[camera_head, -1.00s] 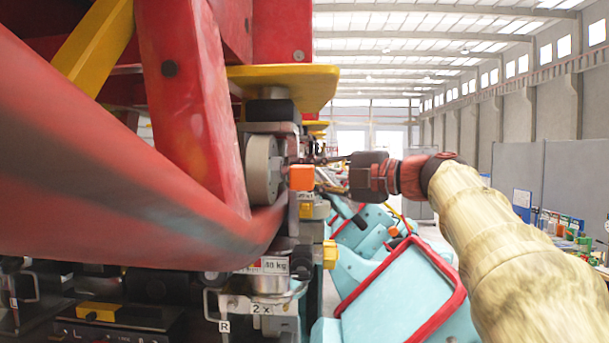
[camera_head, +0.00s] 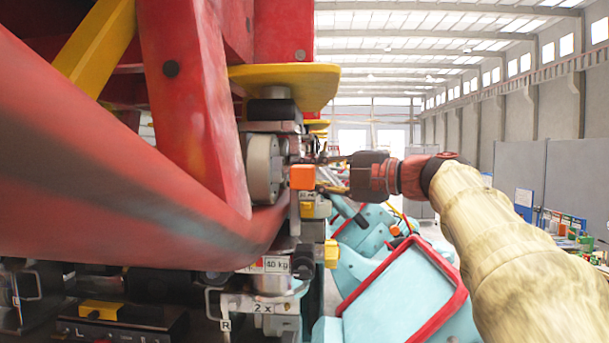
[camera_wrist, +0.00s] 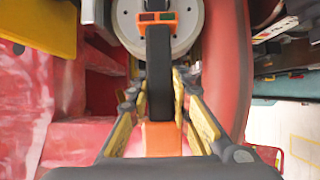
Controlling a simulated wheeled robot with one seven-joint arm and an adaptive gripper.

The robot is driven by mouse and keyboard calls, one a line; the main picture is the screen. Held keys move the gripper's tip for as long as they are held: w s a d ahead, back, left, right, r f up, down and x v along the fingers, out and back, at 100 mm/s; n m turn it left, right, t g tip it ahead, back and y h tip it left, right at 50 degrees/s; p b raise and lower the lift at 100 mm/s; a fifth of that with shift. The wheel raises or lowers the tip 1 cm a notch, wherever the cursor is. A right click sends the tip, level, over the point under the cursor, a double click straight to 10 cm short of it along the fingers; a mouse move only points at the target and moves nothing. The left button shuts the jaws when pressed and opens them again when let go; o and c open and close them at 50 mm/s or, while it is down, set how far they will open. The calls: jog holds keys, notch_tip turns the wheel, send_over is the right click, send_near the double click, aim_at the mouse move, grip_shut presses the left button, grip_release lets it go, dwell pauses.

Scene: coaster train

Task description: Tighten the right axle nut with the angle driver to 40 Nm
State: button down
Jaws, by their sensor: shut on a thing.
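The angle driver is black and orange. In the wrist view its black body (camera_wrist: 159,75) runs up the middle, with its orange head (camera_wrist: 157,18) in front of a round grey disc (camera_wrist: 185,38). In the head view an orange part of it (camera_head: 302,177) shows just right of the grey disc (camera_head: 263,169). My gripper (camera_head: 322,174) is shut on the driver; its yellow-padded fingers (camera_wrist: 158,112) lie either side of it. The axle nut is not visible; the driver head covers the disc's middle. I cannot tell whether the head touches the nut. No torque reading is legible.
A red frame beam (camera_head: 195,110) stands close left of the disc, with a yellow plate (camera_head: 290,84) above it. A label plate (camera_head: 276,265) and metal fittings sit below. Light-blue seats with red edging (camera_head: 395,300) stand at lower right. Open hall lies beyond.

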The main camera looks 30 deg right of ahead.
jog(key=shift+w+a+r, duration=0.2)
jog(key=shift+w+a, duration=0.2)
jog(key=shift+a, duration=0.4)
dwell(2.4)
jog(key=shift+d, duration=0.2)
jog(key=shift+s+d+p, duration=0.25)
jog(key=shift+s+d, duration=0.35)
jog(key=shift+d, duration=0.25)
jog(key=shift+s+d+p, duration=0.25)
jog(key=shift+s+d, duration=0.35)
jog(key=shift+d, duration=0.2)
